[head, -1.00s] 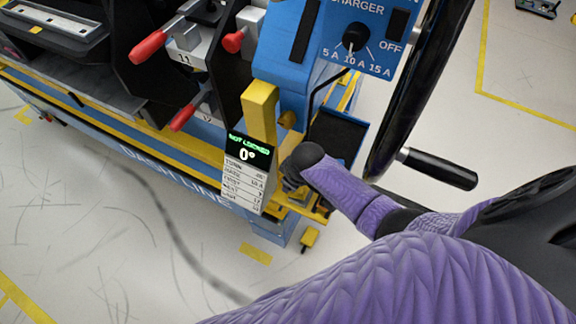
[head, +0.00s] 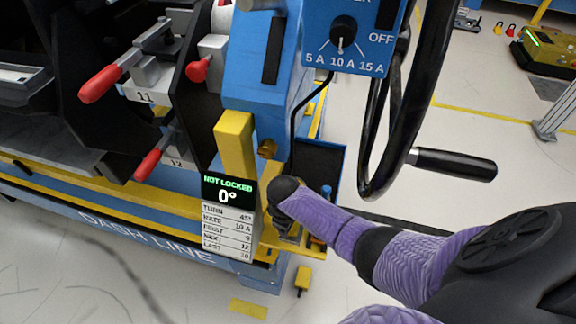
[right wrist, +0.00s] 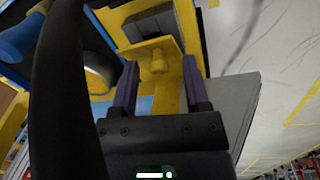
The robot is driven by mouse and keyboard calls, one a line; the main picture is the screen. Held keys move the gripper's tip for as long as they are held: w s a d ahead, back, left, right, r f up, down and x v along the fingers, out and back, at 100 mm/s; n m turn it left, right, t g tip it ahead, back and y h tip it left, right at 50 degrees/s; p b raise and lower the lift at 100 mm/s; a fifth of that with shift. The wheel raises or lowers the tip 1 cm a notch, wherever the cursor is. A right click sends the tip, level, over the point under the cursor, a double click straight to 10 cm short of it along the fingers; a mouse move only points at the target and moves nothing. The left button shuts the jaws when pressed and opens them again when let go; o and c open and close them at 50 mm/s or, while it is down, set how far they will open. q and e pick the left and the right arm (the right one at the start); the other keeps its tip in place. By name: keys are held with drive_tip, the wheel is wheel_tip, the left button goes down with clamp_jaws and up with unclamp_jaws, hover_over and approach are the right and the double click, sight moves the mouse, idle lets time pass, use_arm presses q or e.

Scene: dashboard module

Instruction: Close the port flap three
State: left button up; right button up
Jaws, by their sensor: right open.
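No port flap that I can identify as number three shows in either view. My right gripper (right wrist: 161,88) is open in the right wrist view, with its two purple-grey fingers apart. A yellow knob or bolt (right wrist: 158,62) on a yellow bracket shows beyond and between the fingertips; I cannot tell if anything touches. In the head view my right arm reaches from the lower right to beside the display panel (head: 229,215), which reads NOT LOCKED and 0°. The fingers there are mostly hidden by the wrist. My left gripper is not in view.
The blue charger box (head: 345,35) has a dial (head: 343,31) near 10 A. Red-tipped clamp levers (head: 98,84) marked 11 and 12 stand at left. A black wheel with a handle (head: 455,165) is at right. A yellow post (head: 235,145) rises beside the display.

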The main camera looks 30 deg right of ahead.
drive_tip(key=c, duration=0.4)
clamp_jaws()
drive_tip(key=shift+s, duration=0.1)
drive_tip(key=shift+s+d+f+t+y+p, duration=0.15)
drive_tip(key=shift+s+d+t+y+p, duration=0.1)
drive_tip(key=shift+t+y+p, duration=0.25)
drive_tip(key=shift+s+d+f+t+y+p, duration=0.15)
drive_tip(key=shift+s+t+y+p, duration=0.05)
drive_tip(key=shift+t+y+p, duration=0.25)
drive_tip(key=shift+s+d+f+t+y+b, duration=0.15)
drive_tip(key=shift+f+t+y+b, duration=0.2)
drive_tip(key=shift+f+t, duration=0.25)
drive_tip(key=shift+s+d+f+t+y+b, duration=0.1)
drive_tip(key=shift+f+t+y+b, duration=0.05)
drive_tip(key=shift+t+y+b, duration=0.2)
drive_tip(key=shift+t, duration=0.3)
drive_tip(key=shift+o, duration=2)
unclamp_jaws()
